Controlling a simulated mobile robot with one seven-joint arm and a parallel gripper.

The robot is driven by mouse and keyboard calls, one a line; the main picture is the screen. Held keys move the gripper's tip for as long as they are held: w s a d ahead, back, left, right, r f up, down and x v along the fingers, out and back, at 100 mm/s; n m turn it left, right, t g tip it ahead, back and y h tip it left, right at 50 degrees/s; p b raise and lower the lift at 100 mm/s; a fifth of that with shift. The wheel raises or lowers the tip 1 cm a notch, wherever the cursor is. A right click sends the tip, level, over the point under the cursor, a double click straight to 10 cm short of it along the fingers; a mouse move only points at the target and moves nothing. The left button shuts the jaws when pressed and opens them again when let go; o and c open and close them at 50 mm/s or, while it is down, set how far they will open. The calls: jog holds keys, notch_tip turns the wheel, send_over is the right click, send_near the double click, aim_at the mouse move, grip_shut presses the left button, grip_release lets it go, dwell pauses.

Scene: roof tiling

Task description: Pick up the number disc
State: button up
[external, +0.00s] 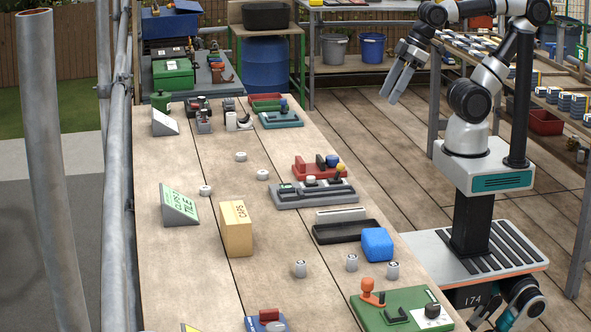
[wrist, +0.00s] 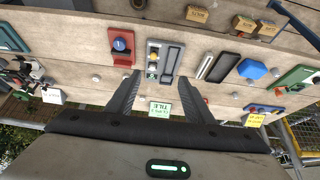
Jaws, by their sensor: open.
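No piece in view can be told for certain as the number disc. Several small pale grey round pieces stand on the long wooden bench (external: 180,260), one (external: 300,268) near the front and one (external: 263,175) further back; their markings are too small to read. In the wrist view a blue round piece (wrist: 120,44) sits on a red fixture (wrist: 122,57). My gripper (external: 389,97) is raised to the right of the bench, apart from everything on it. Its two fingers are spread and empty, also in the wrist view (wrist: 160,75).
The bench holds a grey fixture (external: 290,197), a black tray (external: 345,232), a blue block (external: 377,244), a cardboard box (external: 237,228), a green tile sign (external: 180,204) and a green fixture (external: 405,312). Shelves (external: 520,75) with stacked pieces stand at right. Open plank floor lies between.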

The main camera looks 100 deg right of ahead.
jog(key=m+g+h+b, duration=0.2)
jog(key=m+h+b, duration=0.15)
jog(key=m, duration=0.35)
send_over(263, 172)
jog(key=s+a, duration=0.2)
jog(key=shift+y, duration=0.45)
notch_tip(263, 172, down, 20)
jog(key=shift+w+r, duration=0.1)
jog(key=x, duration=0.1)
jog(key=b+x, duration=0.1)
jog(key=x, duration=0.3)
jog(key=shift+s+d, duration=0.15)
jog(key=shift+s, duration=0.15)
jog(key=shift+w+f+b, duration=0.2)
jog(key=shift+f+b, duration=0.1)
jog(key=shift+f, duration=0.2)
jog(key=c, duration=1.1)
